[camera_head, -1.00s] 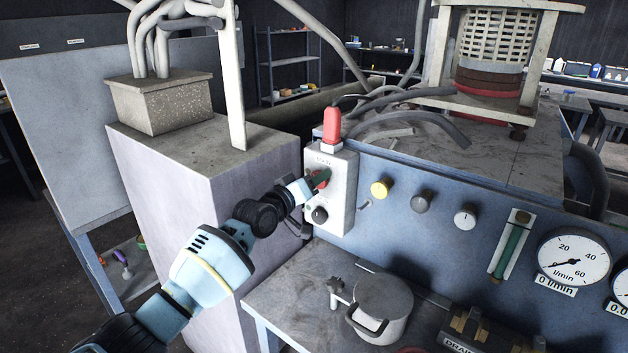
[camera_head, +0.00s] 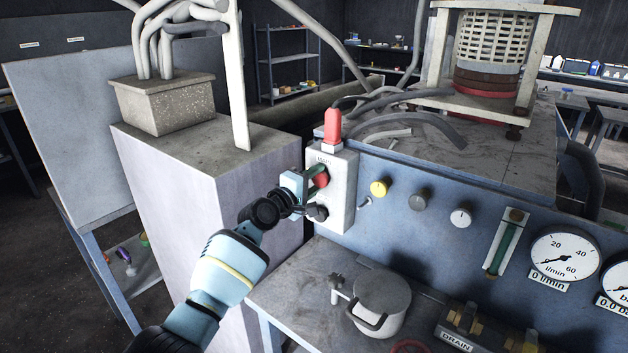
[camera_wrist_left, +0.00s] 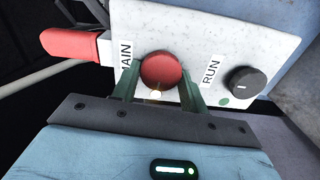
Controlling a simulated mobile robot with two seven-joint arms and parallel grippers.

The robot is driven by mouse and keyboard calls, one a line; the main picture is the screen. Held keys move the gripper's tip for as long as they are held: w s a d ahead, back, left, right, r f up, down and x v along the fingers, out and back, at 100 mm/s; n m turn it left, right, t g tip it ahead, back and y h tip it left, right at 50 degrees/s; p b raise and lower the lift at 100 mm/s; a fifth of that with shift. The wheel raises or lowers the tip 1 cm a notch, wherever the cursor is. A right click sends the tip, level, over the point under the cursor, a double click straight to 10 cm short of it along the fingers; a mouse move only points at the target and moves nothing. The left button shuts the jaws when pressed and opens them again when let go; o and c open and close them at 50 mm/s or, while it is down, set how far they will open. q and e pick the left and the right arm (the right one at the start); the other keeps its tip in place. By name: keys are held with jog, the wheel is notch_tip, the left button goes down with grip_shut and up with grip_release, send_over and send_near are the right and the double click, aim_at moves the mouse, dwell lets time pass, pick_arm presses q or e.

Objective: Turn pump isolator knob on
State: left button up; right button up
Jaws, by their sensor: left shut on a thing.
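A light grey control box (camera_head: 342,190) is on the left end of the blue panel. It bears a red knob (camera_head: 321,178) under a label that reads MAIN in the left wrist view. My left gripper (camera_head: 312,183) is shut on this red knob. In the left wrist view its two green fingers stand either side of the knob (camera_wrist_left: 161,70). A black knob (camera_wrist_left: 248,83) by the label RUN is on the same box, beside a small green dot. No label naming a pump isolator can be read. My right gripper is not in view.
A red lamp (camera_head: 332,124) stands on top of the box. Yellow (camera_head: 379,188), grey (camera_head: 420,199) and white (camera_head: 460,217) knobs sit to the right on the panel. A lidded pot (camera_head: 381,299) stands on the bench below. A grey cabinet (camera_head: 200,185) is close at the left.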

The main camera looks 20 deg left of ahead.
pick_arm(q)
jog(key=shift+n, duration=0.4)
dwell(0.3)
jog(key=o, duration=1)
jog(key=shift+s, duration=0.1)
